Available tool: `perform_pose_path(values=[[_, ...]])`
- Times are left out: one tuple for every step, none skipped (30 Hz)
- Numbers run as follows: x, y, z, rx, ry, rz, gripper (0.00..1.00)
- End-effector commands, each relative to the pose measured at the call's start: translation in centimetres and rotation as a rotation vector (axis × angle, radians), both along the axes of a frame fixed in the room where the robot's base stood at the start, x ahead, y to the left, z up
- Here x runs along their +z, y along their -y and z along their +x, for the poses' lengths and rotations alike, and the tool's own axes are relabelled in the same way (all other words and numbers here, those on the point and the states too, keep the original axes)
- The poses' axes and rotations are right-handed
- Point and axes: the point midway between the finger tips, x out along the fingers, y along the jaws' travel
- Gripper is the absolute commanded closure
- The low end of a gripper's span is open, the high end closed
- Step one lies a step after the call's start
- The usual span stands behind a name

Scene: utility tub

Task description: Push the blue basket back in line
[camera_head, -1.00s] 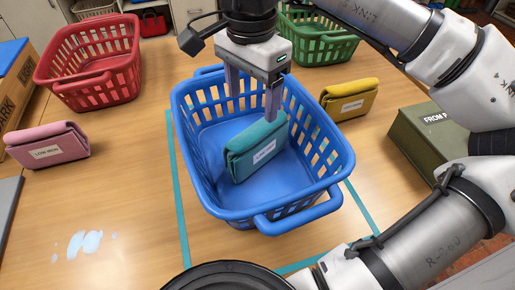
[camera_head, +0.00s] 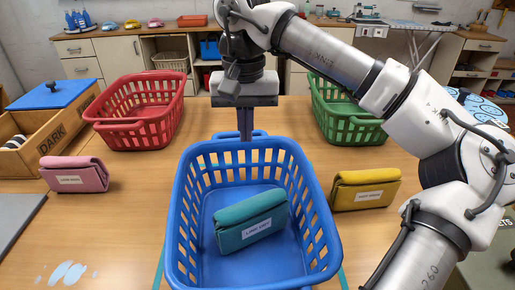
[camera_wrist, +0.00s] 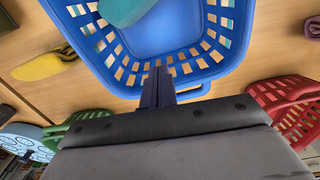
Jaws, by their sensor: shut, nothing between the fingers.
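The blue basket (camera_head: 312,215) stands on the wooden table in the middle of the head view, with a folded teal cloth bundle (camera_head: 250,220) bearing a white label inside it. Teal tape lines show on the table beside the basket. My gripper (camera_head: 245,130) is shut and empty, pointing down at the basket's far side, by its far handle. In the wrist view, my shut fingers (camera_wrist: 158,85) are close to the basket's wall and handle (camera_wrist: 200,62). I cannot tell whether they touch it.
A red basket (camera_head: 140,110) stands at the back left, a green basket (camera_head: 345,110) at the back right. A pink bundle (camera_head: 75,174) lies left and a yellow bundle (camera_head: 365,188) right. A wooden box marked DARK (camera_head: 50,130) is at far left. A wet spill (camera_head: 66,272) is at front left.

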Motion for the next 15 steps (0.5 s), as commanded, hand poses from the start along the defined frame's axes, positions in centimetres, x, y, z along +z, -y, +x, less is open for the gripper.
perform_pose_path(values=[[-0.4,0.0,0.0,0.002,-0.001,0.0,1.0],[-0.7,0.0,0.0,0.002,-0.001,-0.001,1.0],[-1.2,0.0,0.0,0.001,-0.001,-0.002,1.0],[-1.7,0.0,0.0,0.001,-0.002,-0.001,1.0],[-2.2,0.0,0.0,0.001,-0.003,0.0,1.0],[-2.9,0.1,-0.1,0.001,-0.003,0.0,1.0],[-3.5,0.1,-0.1,0.0,-0.003,0.0,1.0],[-4.2,0.1,0.0,-0.001,-0.003,-0.001,1.0],[-5.1,0.1,-0.1,0.0,-0.003,0.0,1.0],[-5.7,0.1,-0.1,0.0,-0.004,0.0,1.0],[-6.4,0.1,-0.1,0.0,-0.004,0.0,1.0],[-7.3,0.1,-0.1,0.0,-0.003,0.0,1.0],[-7.9,0.1,-0.1,0.001,-0.004,0.0,1.0],[-8.5,0.0,-0.1,0.0,-0.003,0.001,1.0],[-9.3,0.1,-0.1,0.0,-0.003,0.0,1.0]])
